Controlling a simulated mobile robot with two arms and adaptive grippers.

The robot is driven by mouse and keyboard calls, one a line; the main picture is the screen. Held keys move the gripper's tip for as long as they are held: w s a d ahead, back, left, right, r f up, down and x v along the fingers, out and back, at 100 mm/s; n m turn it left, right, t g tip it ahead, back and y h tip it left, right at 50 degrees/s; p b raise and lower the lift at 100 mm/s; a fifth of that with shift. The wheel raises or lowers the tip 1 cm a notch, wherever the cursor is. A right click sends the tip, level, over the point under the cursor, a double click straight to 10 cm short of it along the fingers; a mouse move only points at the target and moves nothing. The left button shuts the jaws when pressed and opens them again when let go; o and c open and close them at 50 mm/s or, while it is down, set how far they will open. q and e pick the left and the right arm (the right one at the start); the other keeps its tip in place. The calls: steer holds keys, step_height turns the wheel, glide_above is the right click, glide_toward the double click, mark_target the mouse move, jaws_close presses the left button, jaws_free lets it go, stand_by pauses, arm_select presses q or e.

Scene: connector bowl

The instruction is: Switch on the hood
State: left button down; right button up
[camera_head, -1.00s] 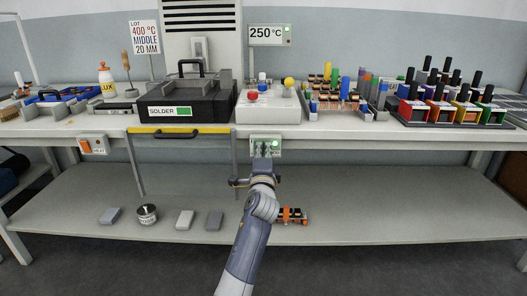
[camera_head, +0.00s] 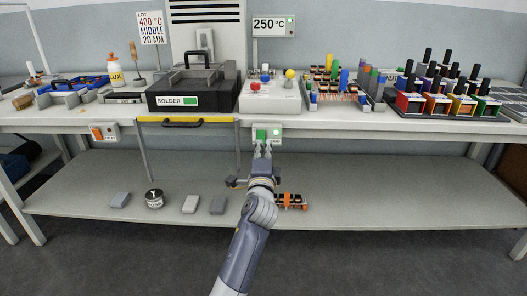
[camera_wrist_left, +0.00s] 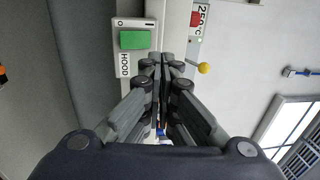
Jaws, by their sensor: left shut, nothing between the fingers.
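The hood switch box (camera_head: 268,128) is on the front edge of the bench, below the white button panel. It has a green button (camera_head: 262,134) and a small green lamp (camera_head: 277,133) that looks lit. In the left wrist view the green button (camera_wrist_left: 134,40) shows uncovered beside the word HOOD. My left gripper (camera_head: 263,149) is just below the green button, its fingers pointing up toward the box. In the wrist view its fingertips (camera_wrist_left: 163,62) are together and empty, beside the switch box. Whether they touch the box I cannot tell. My right gripper is not in view.
An orange switch (camera_head: 97,133) is on the bench edge at left. The black solder box (camera_head: 195,98) and a white panel with a red button (camera_head: 255,86) stand above. The lower shelf (camera_head: 350,190) holds several small items; its right side is clear.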

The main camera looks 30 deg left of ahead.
arm_select(q)
steer(key=s+d, duration=0.1)
steer(key=s+d+r, duration=0.1)
steer(key=s, duration=0.2)
steer(key=shift+s+d+r+p, duration=0.15)
steer(key=shift+s+d+p, duration=0.05)
steer(key=shift+d+p, duration=0.2)
